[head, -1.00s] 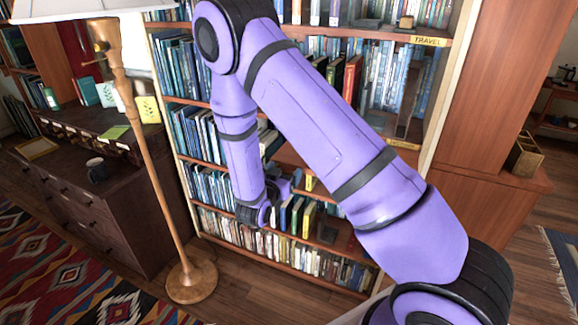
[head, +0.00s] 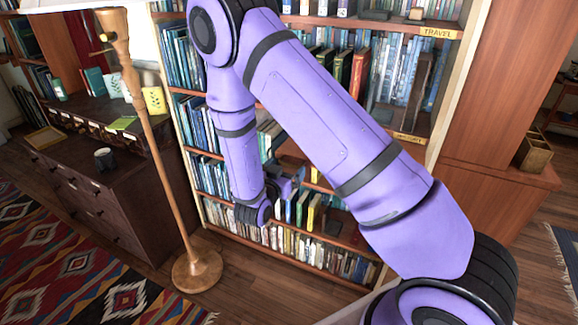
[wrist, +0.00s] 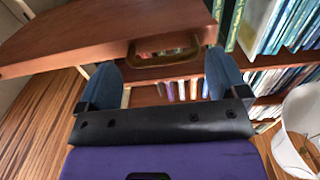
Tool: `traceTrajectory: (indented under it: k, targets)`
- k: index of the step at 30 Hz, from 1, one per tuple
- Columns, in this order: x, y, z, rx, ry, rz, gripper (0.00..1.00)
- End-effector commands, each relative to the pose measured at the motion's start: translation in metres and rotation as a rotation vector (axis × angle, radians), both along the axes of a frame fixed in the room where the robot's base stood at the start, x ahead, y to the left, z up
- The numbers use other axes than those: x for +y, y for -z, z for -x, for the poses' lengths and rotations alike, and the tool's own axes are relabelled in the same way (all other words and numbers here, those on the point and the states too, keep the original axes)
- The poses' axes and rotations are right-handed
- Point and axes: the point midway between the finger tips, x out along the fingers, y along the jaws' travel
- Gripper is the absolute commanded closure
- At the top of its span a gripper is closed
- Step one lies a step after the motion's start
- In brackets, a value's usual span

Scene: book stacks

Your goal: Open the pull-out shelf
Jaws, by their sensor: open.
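The pull-out shelf (wrist: 110,32) is a reddish-brown wooden board across the top of the wrist view. A brass-coloured handle (wrist: 165,62) sits in its front edge. My gripper (wrist: 163,78) has its two blue fingers spread apart, one on each side of the handle in the picture. Nothing is held between them; whether they touch the shelf I cannot tell. In the head view my gripper (head: 288,182) is in front of the bookcase's lower middle, and my arm hides most of the shelf there.
The bookcase (head: 443,110) is full of books. A floor lamp (head: 160,150) stands to the left, near a dark cabinet (head: 125,215) with a mug (head: 104,158). A white rounded object (wrist: 300,120) is at the wrist view's right edge. Wooden floor lies in front.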

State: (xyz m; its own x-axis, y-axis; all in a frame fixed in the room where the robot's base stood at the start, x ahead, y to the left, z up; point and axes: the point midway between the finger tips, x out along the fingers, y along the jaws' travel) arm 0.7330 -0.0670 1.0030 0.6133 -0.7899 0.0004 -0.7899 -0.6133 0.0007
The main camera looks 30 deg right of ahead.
Motion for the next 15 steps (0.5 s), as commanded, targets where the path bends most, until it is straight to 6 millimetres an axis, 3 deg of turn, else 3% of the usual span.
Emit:
traceTrajectory:
  k: [6, 15]
  targets:
    - [0.035, 0.0, 0.026, 0.002, -0.004, 0.001, 0.08]
    - [0.061, 0.0, 0.047, 0.001, -0.001, 0.0, 0.08]
